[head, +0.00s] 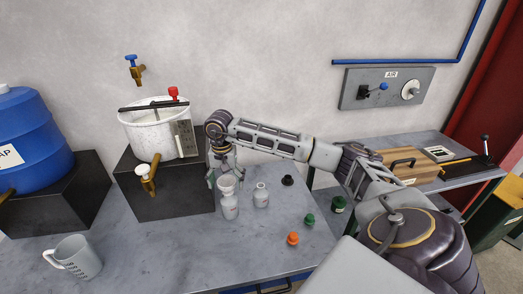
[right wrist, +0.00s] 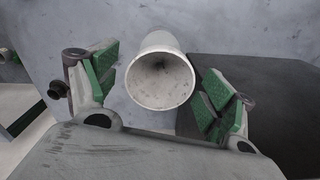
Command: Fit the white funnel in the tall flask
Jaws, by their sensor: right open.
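The white funnel (head: 226,183) stands mouth up at the top of a pale flask (head: 230,208) on the grey bench. It looks upright and in line with the flask's neck, but I cannot tell how deep its stem sits. In the right wrist view the funnel's round mouth (right wrist: 160,81) faces the camera. My right gripper (head: 221,178) is open around the funnel, with a green-padded finger on each side and visible gaps. A second pale flask (head: 261,196) with a narrow neck stands just to the right. My left gripper is out of view.
A white pot (head: 150,135) with a brass tap stands on a black block (head: 165,195) close to the left. A grey jug (head: 76,257) is at front left. Orange (head: 292,238), green (head: 309,220) and black (head: 287,180) stoppers lie to the right. The front middle bench is clear.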

